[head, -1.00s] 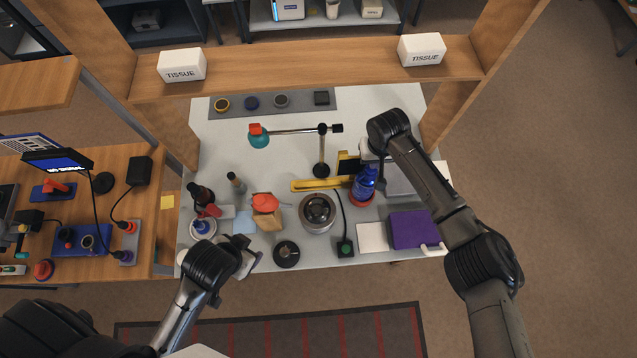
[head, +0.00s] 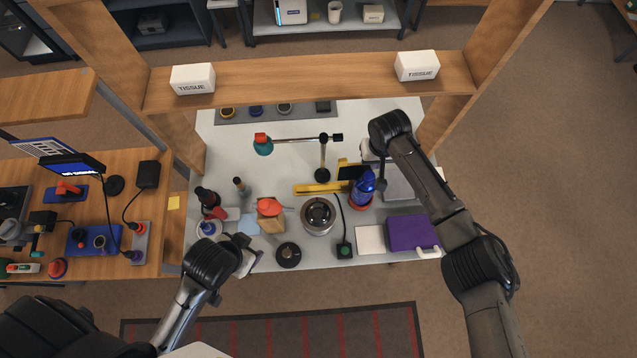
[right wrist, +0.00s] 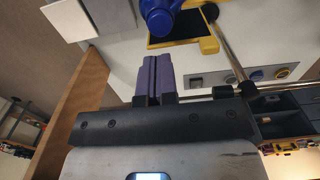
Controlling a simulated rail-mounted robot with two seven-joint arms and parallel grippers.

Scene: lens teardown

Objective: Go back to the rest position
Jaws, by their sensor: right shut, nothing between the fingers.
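My right gripper (right wrist: 153,72) shows in the right wrist view with its two purple fingers together and nothing between them. In the head view my right arm (head: 428,185) reaches over the right side of the bench, and its wrist mostly hides the gripper. A blue bottle (head: 363,186) stands close by; its blue shape also shows beyond the fingers in the right wrist view (right wrist: 160,18). My left gripper (head: 246,257) is low at the bench's front left edge, partly hidden by its own wrist, so its jaws cannot be made out.
The pale bench (head: 285,163) carries a round metal pot (head: 318,215), a black disc (head: 288,254), a purple box (head: 413,232) and a lamp-like stand (head: 323,158). A wooden shelf (head: 310,78) with tissue boxes spans the back. Open floor lies right.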

